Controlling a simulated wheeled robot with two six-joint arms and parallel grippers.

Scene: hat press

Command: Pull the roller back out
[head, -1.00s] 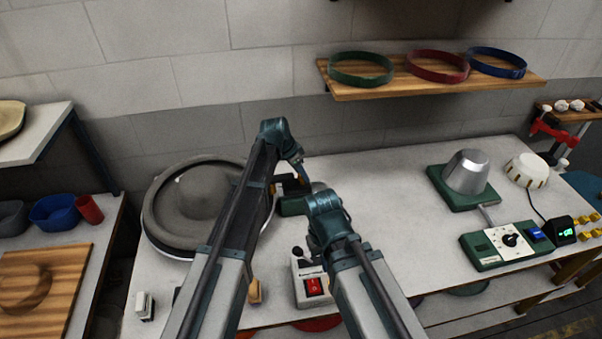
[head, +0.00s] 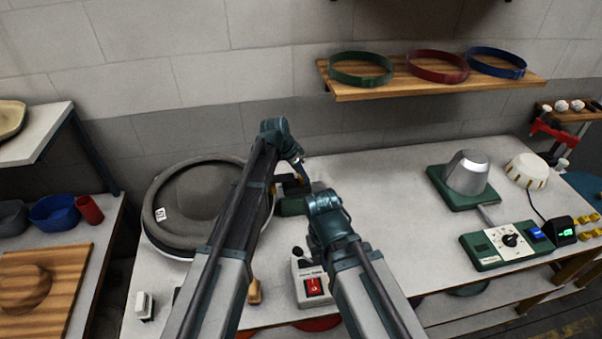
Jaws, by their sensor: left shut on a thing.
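The roller unit (head: 291,205), dark with a green base, stands at the right edge of the round turntable (head: 152,237). My left arm and gripper partly cover it, and the roller's contact with the brim is hidden. A grey felt hat (head: 195,190) with a small white label lies on the turntable. My left gripper (head: 304,180) reaches down over the roller unit and is shut on it, seemingly at its handle; the fingertips are small and partly hidden. My right arm ends just right of the roller unit, and its gripper is hidden behind its own wrist.
A control box (head: 311,287) with a red switch stands between my forearms. A green press base (head: 450,195) with a metal cone and a dial panel (head: 500,247) stand at the right. The table's middle right is clear. Bands lie on a wall shelf (head: 430,87).

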